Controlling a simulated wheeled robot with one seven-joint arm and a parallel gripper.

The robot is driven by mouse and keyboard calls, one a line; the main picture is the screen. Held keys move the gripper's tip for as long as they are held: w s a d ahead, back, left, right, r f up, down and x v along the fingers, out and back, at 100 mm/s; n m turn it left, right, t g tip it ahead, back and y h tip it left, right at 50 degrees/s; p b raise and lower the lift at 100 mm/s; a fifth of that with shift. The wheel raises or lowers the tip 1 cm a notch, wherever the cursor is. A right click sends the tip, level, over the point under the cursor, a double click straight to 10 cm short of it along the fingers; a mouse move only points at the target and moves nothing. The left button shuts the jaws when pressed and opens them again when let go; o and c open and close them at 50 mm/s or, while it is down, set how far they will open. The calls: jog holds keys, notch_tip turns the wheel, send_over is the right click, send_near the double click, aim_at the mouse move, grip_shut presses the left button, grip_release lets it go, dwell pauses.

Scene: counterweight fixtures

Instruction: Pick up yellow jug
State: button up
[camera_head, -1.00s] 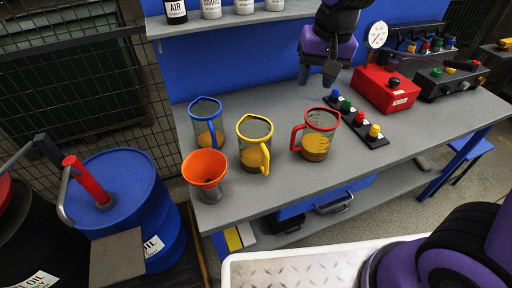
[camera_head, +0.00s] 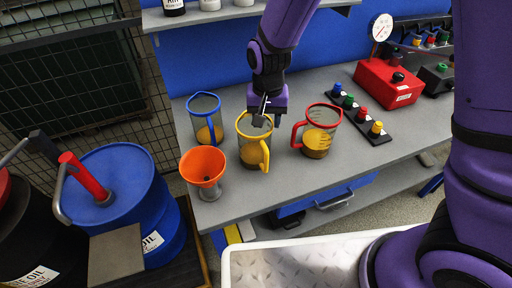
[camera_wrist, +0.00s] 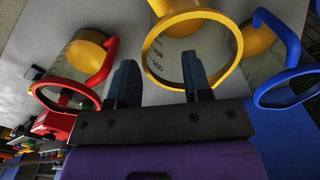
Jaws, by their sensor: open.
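The yellow jug (camera_head: 249,151) stands upright on the grey workbench between the blue jug (camera_head: 205,121) and the red jug (camera_head: 317,138). It is see-through with a yellow rim and handle, and holds amber liquid. My gripper (camera_head: 262,119) is at the yellow jug's rim, pointing down. In the wrist view my gripper (camera_wrist: 161,82) is open, its two dark fingers apart. They overlap the near side of the yellow jug's rim (camera_wrist: 234,62) there; I cannot tell whether they touch it. The red jug (camera_wrist: 85,92) and the blue jug (camera_wrist: 283,94) show to either side.
An orange funnel (camera_head: 203,168) stands close in front of the jugs. A strip of coloured knobs (camera_head: 360,117) and a red gauge box (camera_head: 388,84) lie to the right. A shelf with bottles (camera_head: 220,14) hangs above. The grey bench (camera_head: 262,190) is bare at the front.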

aim_at(268, 135)
jog(key=shift+s+d+f, duration=0.1)
jog(key=shift+d+f, duration=0.1)
jog(key=shift+f, duration=1.25)
jog(key=shift+s+d+f, duration=0.1)
jog(key=shift+d+f, duration=0.05)
jog(key=shift+f, duration=1.3)
